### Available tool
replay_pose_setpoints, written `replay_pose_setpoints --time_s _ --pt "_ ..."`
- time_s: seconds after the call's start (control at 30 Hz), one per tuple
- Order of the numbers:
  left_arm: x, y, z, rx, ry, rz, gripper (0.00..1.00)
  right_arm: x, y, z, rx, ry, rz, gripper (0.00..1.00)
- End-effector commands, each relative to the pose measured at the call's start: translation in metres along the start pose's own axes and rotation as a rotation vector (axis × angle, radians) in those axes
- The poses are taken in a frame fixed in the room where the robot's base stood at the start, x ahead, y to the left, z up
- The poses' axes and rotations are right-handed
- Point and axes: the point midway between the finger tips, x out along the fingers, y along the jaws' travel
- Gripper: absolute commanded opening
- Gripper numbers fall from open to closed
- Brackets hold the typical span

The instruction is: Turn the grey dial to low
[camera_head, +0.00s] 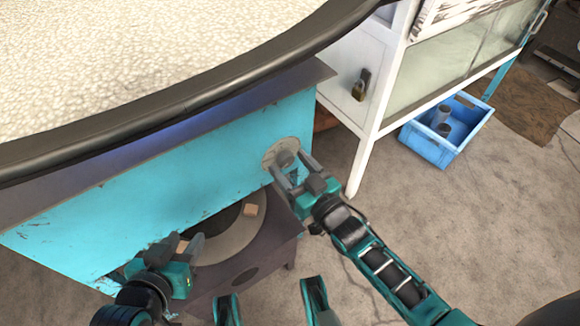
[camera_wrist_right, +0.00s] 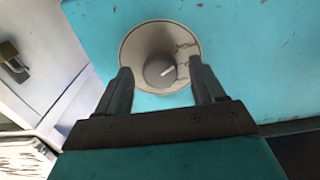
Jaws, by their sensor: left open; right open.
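The grey dial (camera_head: 286,158) sits on a round pale plate (camera_head: 269,157) on the turquoise front panel (camera_head: 180,180) of the stove. The writing is too small to read surely. My right gripper (camera_head: 288,172) is open, its fingers (camera_wrist_right: 162,80) on either side of the dial with visible gaps. My left gripper (camera_head: 184,246) is open and empty at the lower left, apart from the dial.
A large pan (camera_head: 150,60) with pale, bubbly contents overhangs the panel. A white cabinet (camera_head: 345,75) with a padlock (camera_head: 361,85) and a blue crate (camera_head: 425,146) are right.

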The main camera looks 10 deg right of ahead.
Motion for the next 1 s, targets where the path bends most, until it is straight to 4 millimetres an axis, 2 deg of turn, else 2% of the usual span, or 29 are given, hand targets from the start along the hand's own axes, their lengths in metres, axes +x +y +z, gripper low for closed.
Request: replay_pose_setpoints --time_s 0.13,0.4,1.0 --pt "0.0018 0.0013 0.0008 -0.004 0.001 0.002 0.43 0.0089 0.0000 0.0007 0.000 -0.002 0.000 0.69" --pt "0.0015 0.0012 -0.0012 -0.004 0.005 0.002 0.43 0.0099 -0.0001 0.0001 0.000 -0.002 0.000 0.69" --pt "0.0016 -0.0010 -0.0017 -0.004 0.007 -0.003 0.43 0.0095 -0.0001 0.0002 0.000 -0.002 0.000 0.14"
